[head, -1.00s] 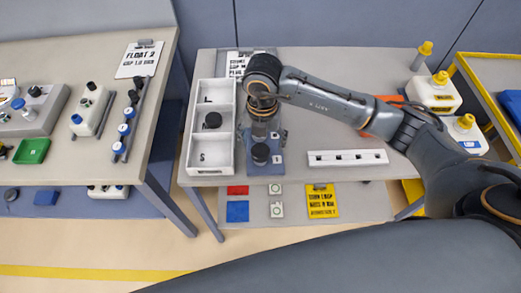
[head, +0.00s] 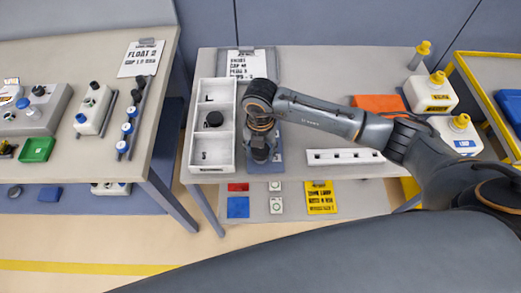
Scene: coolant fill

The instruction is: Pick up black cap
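A black cap (head: 260,156) is on the blue mat (head: 273,167) on the middle table, mostly covered by my gripper. My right gripper (head: 261,151) points down over this cap, at or just above it. Its fingers are too small and dark to show whether they are open or shut. Another black cap (head: 213,119) lies in the middle compartment of the white three-part tray (head: 190,140), left of the gripper. My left gripper is not in view.
A white strip with holes (head: 345,156) lies right of the mat. White bottles with yellow tops (head: 430,93) and an orange piece (head: 378,103) are further right, near my arm. A clipboard (head: 246,63) lies at the back. Another table (head: 60,75) stands left across a gap.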

